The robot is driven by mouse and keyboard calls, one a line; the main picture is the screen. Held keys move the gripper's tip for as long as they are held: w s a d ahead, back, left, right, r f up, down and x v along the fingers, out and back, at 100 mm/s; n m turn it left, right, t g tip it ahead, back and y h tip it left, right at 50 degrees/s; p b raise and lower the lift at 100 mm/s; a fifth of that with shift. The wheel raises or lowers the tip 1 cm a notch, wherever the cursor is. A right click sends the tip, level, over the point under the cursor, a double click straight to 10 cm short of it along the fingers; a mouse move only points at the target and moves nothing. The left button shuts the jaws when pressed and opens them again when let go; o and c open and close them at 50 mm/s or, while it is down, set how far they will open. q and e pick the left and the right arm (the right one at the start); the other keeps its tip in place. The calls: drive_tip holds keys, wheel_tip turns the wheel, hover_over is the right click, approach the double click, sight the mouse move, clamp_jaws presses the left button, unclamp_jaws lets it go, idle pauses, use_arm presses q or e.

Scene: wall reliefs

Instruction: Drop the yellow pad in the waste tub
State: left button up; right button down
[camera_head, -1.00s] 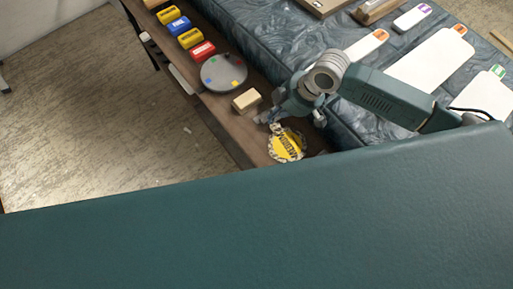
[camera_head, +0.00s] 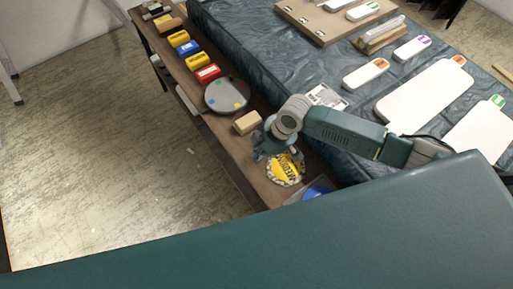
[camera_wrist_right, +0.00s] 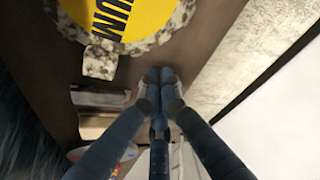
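A round yellow pad marked MEDIUM, with a speckled grey rim (camera_head: 287,169), lies on the narrow brown shelf (camera_head: 262,190). It also shows at the top of the right wrist view (camera_wrist_right: 122,15). My right gripper (camera_head: 262,153) is at the pad's upper left edge. In the right wrist view its fingertips (camera_wrist_right: 160,76) are together over the brown shelf, beside the pad's speckled tab, with nothing visible between them. My left gripper is not in view. I cannot identify a waste tub; a blue round thing (camera_head: 318,188) beside the pad is partly hidden.
A beige block (camera_head: 247,122) and a grey disc with coloured squares (camera_head: 227,95) stand along the shelf. Red (camera_head: 208,73), blue (camera_head: 188,48) and yellow blocks (camera_head: 197,60) follow. A teal padded surface (camera_head: 350,92) with white boards lies right; open floor (camera_head: 110,150) lies left.

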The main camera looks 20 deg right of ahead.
sight(270, 160)
drive_tip(key=shift+s+d+r, duration=0.1)
drive_tip(key=shift+s+d, duration=0.25)
drive_tip(key=shift+d, duration=0.3)
drive_tip(key=shift+s+d, duration=0.2)
drive_tip(key=shift+d, duration=0.25)
drive_tip(key=shift+s+d+r+p, duration=0.1)
drive_tip(key=shift+s+d+p, duration=0.2)
drive_tip(key=shift+d+p, duration=0.5)
drive_tip(key=shift+s+d, duration=0.1)
drive_tip(key=shift+d, duration=0.15)
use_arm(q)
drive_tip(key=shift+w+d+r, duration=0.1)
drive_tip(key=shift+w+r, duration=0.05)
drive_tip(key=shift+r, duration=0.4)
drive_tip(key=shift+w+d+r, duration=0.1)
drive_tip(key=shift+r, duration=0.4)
use_arm(e)
drive_tip(key=shift+a, duration=0.15)
